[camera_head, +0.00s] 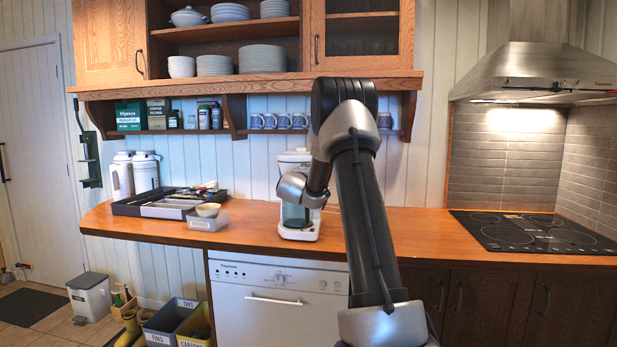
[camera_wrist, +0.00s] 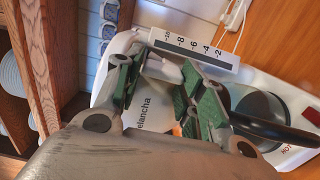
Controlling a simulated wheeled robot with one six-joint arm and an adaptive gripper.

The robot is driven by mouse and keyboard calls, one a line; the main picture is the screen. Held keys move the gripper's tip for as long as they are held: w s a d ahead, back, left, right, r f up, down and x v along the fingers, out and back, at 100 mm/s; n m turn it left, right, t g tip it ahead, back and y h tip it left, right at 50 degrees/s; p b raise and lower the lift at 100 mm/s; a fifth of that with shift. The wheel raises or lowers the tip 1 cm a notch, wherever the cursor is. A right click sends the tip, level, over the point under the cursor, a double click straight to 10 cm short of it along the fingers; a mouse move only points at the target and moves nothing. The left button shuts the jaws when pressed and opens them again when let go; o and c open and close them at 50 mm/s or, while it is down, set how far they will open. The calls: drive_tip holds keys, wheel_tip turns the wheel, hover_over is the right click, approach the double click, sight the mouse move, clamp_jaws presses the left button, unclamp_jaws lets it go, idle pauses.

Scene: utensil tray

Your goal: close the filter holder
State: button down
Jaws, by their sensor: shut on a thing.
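The white coffee maker (camera_head: 298,233) stands on the wooden counter, with its dark glass jug (camera_head: 294,215) low in it. In the wrist view the coffee maker's white body (camera_wrist: 151,117) carries lettering and a scale with numbers. My gripper (camera_wrist: 160,73) has its green-padded fingers on either side of a small white part, which looks like the filter holder (camera_wrist: 166,69), and is shut on it. How far the holder stands out from the body is hidden. The jug (camera_wrist: 258,107) and its black handle lie to the right of the fingers. In the head view my arm covers part of the machine.
A dark utensil tray (camera_head: 126,208) and a small white container (camera_head: 207,222) stand left of the coffee maker. The counter (camera_head: 415,228) is clear to the right, up to the black hob (camera_head: 530,232).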

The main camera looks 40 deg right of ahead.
drive_tip(key=shift+d+f, duration=0.1)
drive_tip(key=shift+f, duration=0.45)
drive_tip(key=c, duration=1.3)
unclamp_jaws()
drive_tip(key=o, duration=0.4)
drive_tip(key=shift+w+d+f, duration=0.1)
drive_tip(key=shift+d, duration=0.05)
drive_tip(key=shift+c, duration=0.2)
drive_tip(key=shift+r, duration=0.2)
drive_tip(key=shift+r, duration=0.2)
drive_tip(key=v, duration=0.8)
drive_tip(key=shift+f, duration=0.15)
